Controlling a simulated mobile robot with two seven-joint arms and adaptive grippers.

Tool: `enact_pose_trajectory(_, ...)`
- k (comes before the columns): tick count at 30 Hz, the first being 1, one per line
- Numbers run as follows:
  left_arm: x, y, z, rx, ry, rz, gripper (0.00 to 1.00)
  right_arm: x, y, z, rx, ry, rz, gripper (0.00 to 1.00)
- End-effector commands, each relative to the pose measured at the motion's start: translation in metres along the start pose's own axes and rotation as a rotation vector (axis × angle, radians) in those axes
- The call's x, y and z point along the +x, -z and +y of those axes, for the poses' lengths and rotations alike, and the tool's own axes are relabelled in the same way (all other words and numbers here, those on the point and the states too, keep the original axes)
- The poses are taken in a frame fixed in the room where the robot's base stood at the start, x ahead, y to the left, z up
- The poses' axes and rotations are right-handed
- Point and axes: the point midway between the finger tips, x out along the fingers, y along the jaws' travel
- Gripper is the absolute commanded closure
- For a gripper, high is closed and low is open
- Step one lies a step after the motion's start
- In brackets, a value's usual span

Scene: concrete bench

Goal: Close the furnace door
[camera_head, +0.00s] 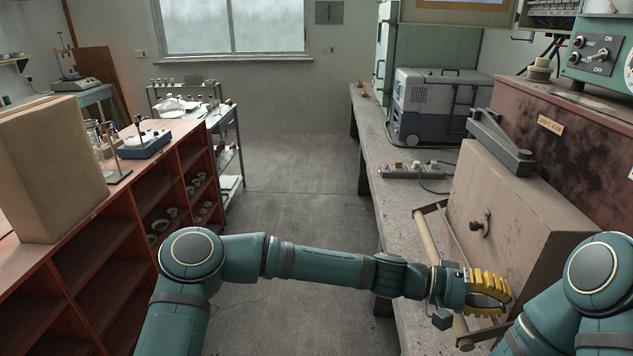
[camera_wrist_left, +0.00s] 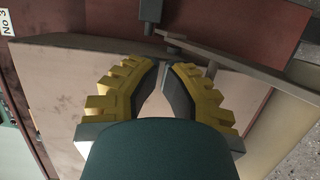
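The furnace (camera_head: 590,150) is a dark red-brown box on the right bench. Its tan door panel (camera_head: 530,215) stands out in front of the body, with a dark knob (camera_head: 480,226) on its face. I cannot tell how wide any gap behind it is. A pale handle bar (camera_head: 426,238) runs along the door's left side. My left gripper (camera_head: 503,291), with yellow fingers, is at the door's lower front. In the left wrist view, its fingertips (camera_wrist_left: 163,66) nearly meet with nothing seen between them, before the tan panel (camera_wrist_left: 60,90). My right gripper is out of view.
A grey lever (camera_head: 500,143) sits above the door. A power strip (camera_head: 412,170) and a grey cool box (camera_head: 437,103) stand farther back on the bench (camera_head: 385,185). A red shelf unit (camera_head: 95,235) with a cardboard box (camera_head: 50,165) is at left. The floor between is clear.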

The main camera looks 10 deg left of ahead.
Motion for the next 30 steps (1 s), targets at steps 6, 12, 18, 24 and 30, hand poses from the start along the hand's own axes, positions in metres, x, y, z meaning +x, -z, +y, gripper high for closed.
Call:
enact_pose_trajectory(6, 0.015, 0.003, 0.000, 0.000, 0.000, 0.000, 1.00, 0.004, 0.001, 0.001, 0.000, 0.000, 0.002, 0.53)
enact_pose_trajectory(12, 0.016, 0.004, 0.001, 0.000, 0.000, 0.000, 1.00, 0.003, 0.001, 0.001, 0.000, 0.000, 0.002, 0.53)
enact_pose_trajectory(18, 0.017, 0.004, 0.001, 0.000, -0.001, 0.000, 1.00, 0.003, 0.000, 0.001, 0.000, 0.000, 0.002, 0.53)
enact_pose_trajectory(24, 0.017, 0.004, 0.001, 0.001, -0.001, 0.000, 1.00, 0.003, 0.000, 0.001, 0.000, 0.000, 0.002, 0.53)
enact_pose_trajectory(30, 0.015, 0.004, 0.001, 0.001, -0.001, 0.000, 1.00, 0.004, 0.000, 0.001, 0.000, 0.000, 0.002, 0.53)
